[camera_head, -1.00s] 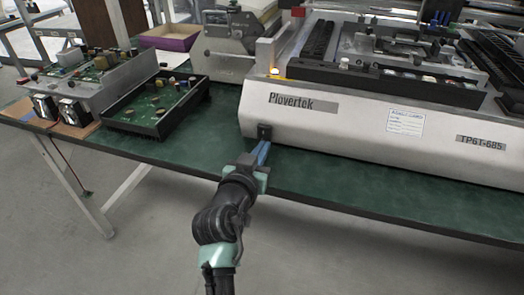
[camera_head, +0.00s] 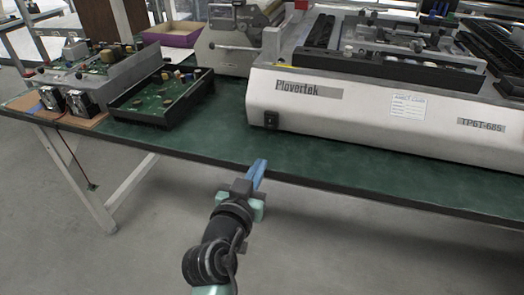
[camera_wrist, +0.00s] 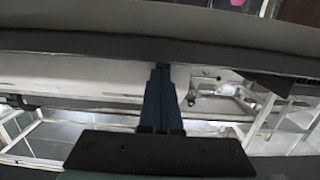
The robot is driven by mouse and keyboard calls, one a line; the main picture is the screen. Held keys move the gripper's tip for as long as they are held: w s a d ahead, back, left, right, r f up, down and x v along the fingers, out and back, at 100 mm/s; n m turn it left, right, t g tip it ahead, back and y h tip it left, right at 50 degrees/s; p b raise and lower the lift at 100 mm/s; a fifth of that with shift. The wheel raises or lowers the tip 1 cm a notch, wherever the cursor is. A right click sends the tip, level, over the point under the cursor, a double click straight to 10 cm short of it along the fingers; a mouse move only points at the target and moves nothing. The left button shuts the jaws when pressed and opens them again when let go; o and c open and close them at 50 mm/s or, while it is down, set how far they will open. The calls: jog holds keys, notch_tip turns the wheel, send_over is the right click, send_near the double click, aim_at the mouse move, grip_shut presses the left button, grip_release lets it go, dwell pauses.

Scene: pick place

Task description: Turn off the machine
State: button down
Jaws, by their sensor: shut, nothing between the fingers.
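The machine (camera_head: 370,110) is a large pale unit marked Plovertek, standing on the green table at the right of the head view. A small black rocker switch (camera_head: 271,119) is on the lower left of its front face. No lit lamp shows on the machine's left corner. My gripper (camera_head: 262,164) is in front of and below the switch, clear of it, near the table's front edge. Its blue fingers are shut together and empty. They also show closed in the wrist view (camera_wrist: 160,98), where the switch cannot be made out.
The green table (camera_head: 330,165) has a bare strip before the machine. An open black tray with a circuit board (camera_head: 160,97) and a grey chassis with boards and fans (camera_head: 95,75) stand at left. A purple bin (camera_head: 172,37) is behind. Floor in front is clear.

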jog(key=s, duration=0.1)
jog(key=s+a, duration=0.1)
jog(key=s, duration=0.2)
jog(key=shift+s+a+f, duration=0.2)
jog(key=shift+a+f, duration=0.1)
notch_tip(320, 180, up, 26)
jog(key=s+d+t+y, duration=0.2)
jog(key=t, duration=0.4)
jog(key=s+r+n+t+y+p, duration=0.1)
jog(key=s+r+n+t+y, duration=0.15)
jog(key=s+r, duration=0.65)
jog(key=s+r+n+t+y+p, duration=0.1)
jog(key=s+r+t, duration=0.25)
jog(key=r, duration=0.85)
notch_tip(320, 180, up, 29)
jog(key=p, duration=2.9)
jog(key=shift+a, duration=0.35)
